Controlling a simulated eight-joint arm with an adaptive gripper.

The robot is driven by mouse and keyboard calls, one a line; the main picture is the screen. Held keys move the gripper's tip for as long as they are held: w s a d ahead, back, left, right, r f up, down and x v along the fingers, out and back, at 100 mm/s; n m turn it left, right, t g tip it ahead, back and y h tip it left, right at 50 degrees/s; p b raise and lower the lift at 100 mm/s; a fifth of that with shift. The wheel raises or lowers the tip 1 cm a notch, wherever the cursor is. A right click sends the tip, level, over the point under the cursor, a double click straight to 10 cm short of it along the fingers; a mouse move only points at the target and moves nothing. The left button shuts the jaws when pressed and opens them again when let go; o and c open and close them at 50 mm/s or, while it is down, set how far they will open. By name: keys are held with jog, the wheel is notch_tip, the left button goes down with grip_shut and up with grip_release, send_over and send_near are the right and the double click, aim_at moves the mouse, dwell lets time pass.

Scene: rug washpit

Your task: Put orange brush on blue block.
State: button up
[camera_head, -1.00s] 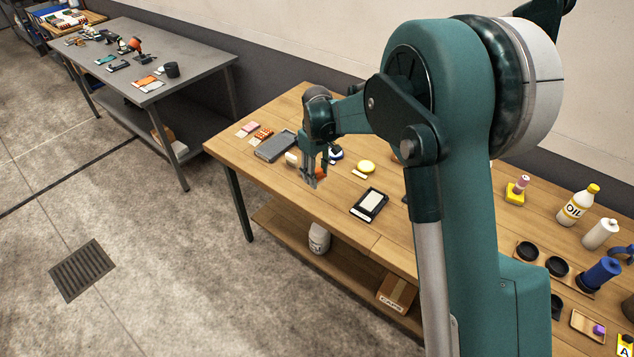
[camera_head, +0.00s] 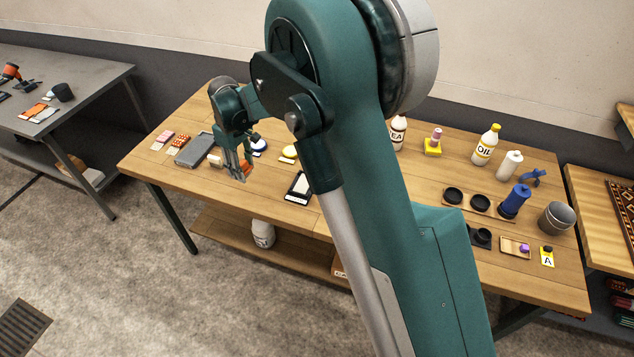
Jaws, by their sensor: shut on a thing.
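My gripper (camera_head: 243,174) is low over the left part of the wooden table, fingers pointing down. It is shut on a small orange thing (camera_head: 247,169), which looks like the orange brush. Only a bit of it shows beside the fingers, so its shape and whether it touches the table cannot be told. I cannot pick out a clear blue block.
A grey table (camera_head: 98,78) is at the left.

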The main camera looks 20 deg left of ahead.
jog(key=shift+d, duration=0.1)
jog(key=w+d+r, duration=0.1)
jog(key=w+d, duration=0.1)
jog(key=d, duration=1.2)
jog(key=w+d+r+n, duration=0.1)
jog(key=w+d, duration=0.2)
jog(key=d, duration=1.1)
jog(key=w+d+r, duration=0.1)
jog(key=w+d, duration=0.2)
jog(key=d, duration=1)
jog(key=shift+d+n, duration=0.4)
jog(key=shift+f, duration=3.05)
jog(key=shift+f, duration=0.15)
jog(key=shift+f+b, duration=0.3)
jog(key=shift+f, duration=1.45)
jog(key=shift+f, duration=0.2)
